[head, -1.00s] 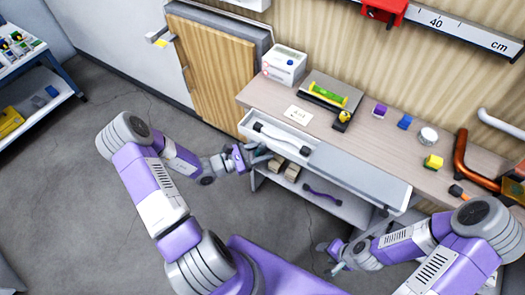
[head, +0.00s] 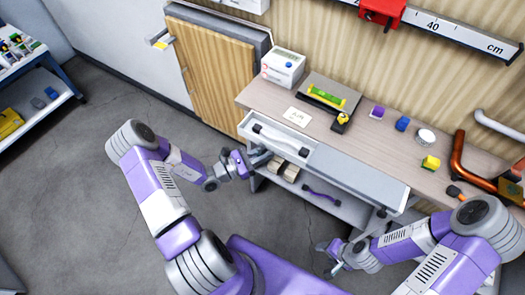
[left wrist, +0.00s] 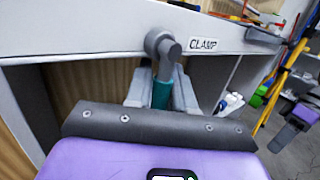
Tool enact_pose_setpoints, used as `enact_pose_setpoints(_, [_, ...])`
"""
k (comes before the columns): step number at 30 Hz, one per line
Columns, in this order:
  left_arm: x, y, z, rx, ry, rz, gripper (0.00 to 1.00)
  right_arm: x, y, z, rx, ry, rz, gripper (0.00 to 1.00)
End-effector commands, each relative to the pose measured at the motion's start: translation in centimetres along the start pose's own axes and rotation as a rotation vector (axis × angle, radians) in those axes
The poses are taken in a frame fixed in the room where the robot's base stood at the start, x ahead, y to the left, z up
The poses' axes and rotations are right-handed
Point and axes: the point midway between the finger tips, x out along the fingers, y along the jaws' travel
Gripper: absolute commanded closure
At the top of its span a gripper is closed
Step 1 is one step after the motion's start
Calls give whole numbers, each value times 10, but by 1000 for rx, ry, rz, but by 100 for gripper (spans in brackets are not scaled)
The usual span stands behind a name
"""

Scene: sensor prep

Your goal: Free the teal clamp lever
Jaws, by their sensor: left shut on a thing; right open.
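The teal clamp lever (left wrist: 161,93) shows in the left wrist view, hanging from a round grey pivot (left wrist: 165,46) on a pale bench frame. A "CLAMP" label (left wrist: 203,44) is to the right of the pivot. My left gripper (left wrist: 162,90) is shut on the lever, with a grey finger on each side of it. In the head view my left gripper (head: 261,158) is at the left end of the bench, below its top; the lever is not clear there. My right gripper (head: 328,258) is open and empty, low in front of the bench.
The bench top (head: 365,148) holds a white box (head: 283,67), a level (head: 327,96) and several small coloured blocks. Open floor (head: 120,225) lies to the left.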

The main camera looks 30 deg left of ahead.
Motion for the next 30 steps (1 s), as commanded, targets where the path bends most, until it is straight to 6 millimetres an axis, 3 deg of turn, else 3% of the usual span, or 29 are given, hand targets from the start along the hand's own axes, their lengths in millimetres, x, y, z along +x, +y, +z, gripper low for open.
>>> enact_pose_setpoints(9, [0,-1,0,-18,-11,2,100,0,0,0,0,0,0,45])
enact_pose_setpoints(10, [0,-1,0,-18,-11,1,74,0,0,0,0,0,0,45])
enact_pose_setpoints(14, [0,-1,0,-17,-10,2,57,0,0,0,0,0,0,45])
enact_pose_setpoints(23, [-2,0,0,-14,-9,3,57,-1,0,0,0,0,0,45])
enact_pose_setpoints(30, [-36,1,0,-14,-6,6,57,-7,-3,0,0,0,0,45])
